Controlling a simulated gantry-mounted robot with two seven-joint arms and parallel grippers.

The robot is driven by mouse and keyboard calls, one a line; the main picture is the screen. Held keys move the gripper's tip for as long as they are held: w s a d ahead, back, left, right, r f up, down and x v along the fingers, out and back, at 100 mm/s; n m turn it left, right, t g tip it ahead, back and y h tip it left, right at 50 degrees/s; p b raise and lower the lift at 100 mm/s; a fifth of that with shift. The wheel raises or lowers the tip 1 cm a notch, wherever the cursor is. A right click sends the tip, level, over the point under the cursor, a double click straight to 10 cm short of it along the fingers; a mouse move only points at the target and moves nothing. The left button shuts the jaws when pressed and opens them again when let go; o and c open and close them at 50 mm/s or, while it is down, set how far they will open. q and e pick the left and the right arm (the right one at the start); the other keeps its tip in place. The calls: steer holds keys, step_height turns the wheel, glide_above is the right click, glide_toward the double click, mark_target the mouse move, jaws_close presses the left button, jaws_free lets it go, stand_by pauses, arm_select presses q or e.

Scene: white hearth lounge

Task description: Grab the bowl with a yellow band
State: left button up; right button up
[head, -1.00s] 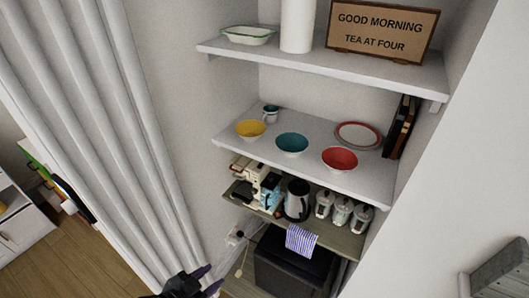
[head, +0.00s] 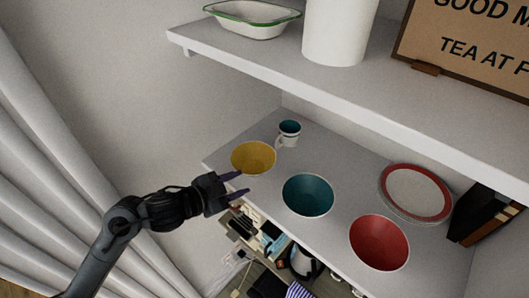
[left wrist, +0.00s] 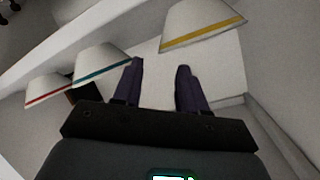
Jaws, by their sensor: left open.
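The bowl with a yellow band (head: 253,157) sits upright on the middle white shelf, near its left end; its inside is yellow. In the left wrist view it shows as a white bowl with a yellow band near the rim (left wrist: 200,24), at the top, beyond the fingertips and to the right of centre. My left gripper (head: 240,184) is open and empty, just in front of this bowl at the shelf's front edge. Its two purple fingers also show in the left wrist view (left wrist: 160,67), with nothing between them. My right gripper is not in view.
A teal bowl (head: 308,195) and a red bowl (head: 379,242) stand to the right along the shelf (head: 345,190). A small cup (head: 289,131) stands behind the yellow bowl, and a red-rimmed plate (head: 415,193) is farther right. An upper shelf (head: 270,75) overhangs.

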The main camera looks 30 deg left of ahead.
mark_target(259, 174)
arm_select(q)
steer(key=x, duration=0.4)
steer(key=shift+w+r, duration=0.2)
steer(key=shift+w, duration=0.05)
steer(key=shift+a+x, duration=0.2)
steer(key=shift+x, duration=2.9)
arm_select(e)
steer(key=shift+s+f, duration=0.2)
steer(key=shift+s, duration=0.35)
arm_select(q)
steer(key=shift+c, duration=0.4)
jaws_close()
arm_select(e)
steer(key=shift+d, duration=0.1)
